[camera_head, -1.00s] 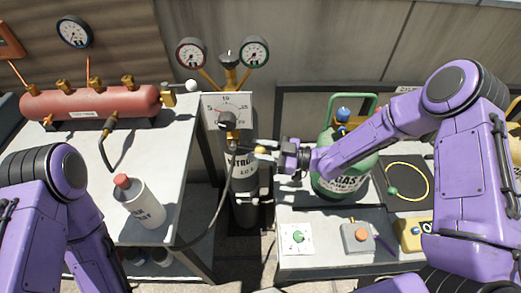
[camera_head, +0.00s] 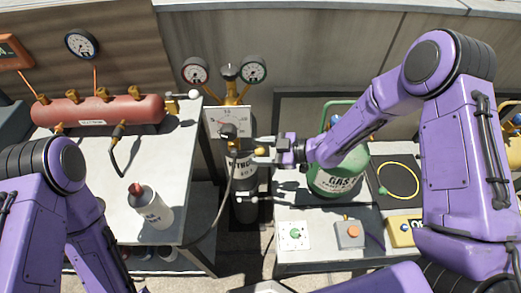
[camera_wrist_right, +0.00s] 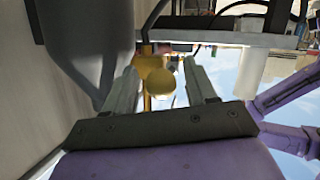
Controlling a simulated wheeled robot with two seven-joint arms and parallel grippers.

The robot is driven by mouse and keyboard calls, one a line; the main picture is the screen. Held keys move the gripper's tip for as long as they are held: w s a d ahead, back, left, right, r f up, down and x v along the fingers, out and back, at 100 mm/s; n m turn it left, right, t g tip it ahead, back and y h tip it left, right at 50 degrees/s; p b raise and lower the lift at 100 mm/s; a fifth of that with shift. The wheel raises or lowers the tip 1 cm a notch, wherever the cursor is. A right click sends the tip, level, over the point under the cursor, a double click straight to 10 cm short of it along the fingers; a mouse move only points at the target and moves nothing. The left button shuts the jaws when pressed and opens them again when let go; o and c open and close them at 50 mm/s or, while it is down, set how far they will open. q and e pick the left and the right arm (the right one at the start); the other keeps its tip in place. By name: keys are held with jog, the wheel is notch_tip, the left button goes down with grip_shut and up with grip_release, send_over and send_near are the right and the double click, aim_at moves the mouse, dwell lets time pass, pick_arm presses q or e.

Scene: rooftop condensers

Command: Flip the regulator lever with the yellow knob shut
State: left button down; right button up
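The yellow knob (camera_wrist_right: 160,82) shows in the right wrist view between the two fingers of my right gripper (camera_wrist_right: 162,88). The fingers are apart, one on each side of the knob, and I see a gap at each side. In the head view my right gripper (camera_head: 262,150) reaches in from the right, just in front of the regulator. The regulator has a white dial plate (camera_head: 226,120) above a grey gas cylinder (camera_head: 243,176). My left gripper is out of view; only its arm shows at the left.
Two gauges (camera_head: 195,71) (camera_head: 253,69) stand above the dial. A green gas tank (camera_head: 340,172) is close under my right forearm. The left bench holds a red manifold (camera_head: 98,112) and a white bottle (camera_head: 150,208). A hose (camera_head: 222,205) hangs beside the cylinder.

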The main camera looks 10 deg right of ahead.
jog(key=b+v, duration=0.1)
jog(key=v, duration=0.9)
jog(key=shift+s+d, duration=0.15)
jog(key=shift+d, duration=0.1)
jog(key=s+d+f+m+t+h, duration=0.1)
jog(key=s+f+m+h, duration=0.1)
jog(key=f+m+h, duration=0.35)
jog(key=s+d+f+m+t+h, duration=0.1)
jog(key=s+f+m+t+h, duration=0.15)
jog(key=f+m, duration=0.55)
jog(key=s+d+f+m+g+h, duration=0.2)
jog(key=s+f+h, duration=0.1)
jog(key=s, duration=0.3)
jog(key=s+d+f+m+g+h, duration=0.2)
jog(key=s+d+f+m, duration=0.1)
jog(key=s, duration=0.4)
jog(key=s+d+f+m+g+h, duration=0.2)
jog(key=s+d+f+m+h, duration=0.1)
jog(key=s, duration=0.4)
jog(key=shift+g+h, duration=0.3)
jog(key=shift+g, duration=0.05)
